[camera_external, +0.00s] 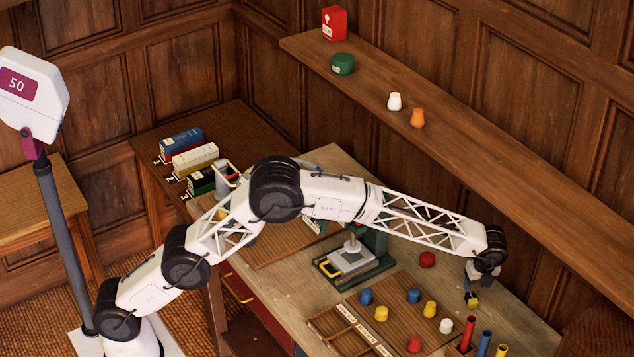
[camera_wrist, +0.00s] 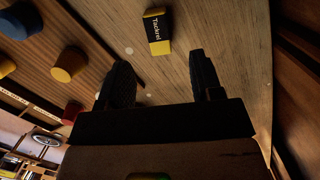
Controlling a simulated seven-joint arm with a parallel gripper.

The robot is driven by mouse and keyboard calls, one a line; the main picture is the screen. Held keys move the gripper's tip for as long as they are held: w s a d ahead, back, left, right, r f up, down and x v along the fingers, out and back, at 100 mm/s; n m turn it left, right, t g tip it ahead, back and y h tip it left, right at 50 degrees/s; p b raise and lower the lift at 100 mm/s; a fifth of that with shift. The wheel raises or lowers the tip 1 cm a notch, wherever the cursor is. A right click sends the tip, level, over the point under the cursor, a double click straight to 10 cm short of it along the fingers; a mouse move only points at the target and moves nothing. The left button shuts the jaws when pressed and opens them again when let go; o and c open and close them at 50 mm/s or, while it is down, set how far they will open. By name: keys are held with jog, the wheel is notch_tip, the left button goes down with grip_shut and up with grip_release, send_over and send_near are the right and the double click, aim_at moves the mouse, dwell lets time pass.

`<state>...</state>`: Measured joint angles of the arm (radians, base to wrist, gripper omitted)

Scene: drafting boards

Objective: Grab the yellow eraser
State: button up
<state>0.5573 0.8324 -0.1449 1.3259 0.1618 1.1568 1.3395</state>
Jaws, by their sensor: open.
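The yellow eraser (camera_wrist: 157,32) is a small block with a black sleeve and pale lettering. In the wrist view it lies on the wooden table just beyond my fingertips, roughly in line with the gap between them. In the external view the eraser (camera_external: 472,300) shows as a yellow and black patch right below my gripper (camera_external: 474,286). My gripper also shows in the wrist view (camera_wrist: 160,68), with its two dark fingers apart and nothing between them. The exact height of the fingers above the eraser is hard to tell.
Blue, yellow, red and white pegs, such as a yellow one (camera_external: 430,309), stand on a board (camera_external: 395,318) left of my gripper. A red round piece (camera_external: 427,260) is behind them. Upright coloured tubes (camera_external: 467,334) stand in front. A long shelf (camera_external: 470,130) runs along the wall.

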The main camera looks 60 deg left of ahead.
aim_at(472, 297)
jog(key=shift+a+f, duration=0.2)
jog(key=shift+f, duration=0.95)
jog(key=shift+a+f, duration=0.15)
jog(key=shift+f, duration=1.15)
jog(key=shift+a+f, duration=0.15)
jog(key=shift+f, duration=1.1)
jog(key=c, duration=1)
jog(key=shift+r, duration=0.1)
jog(key=shift+w+r, duration=0.1)
jog(key=shift+r, duration=4.85)
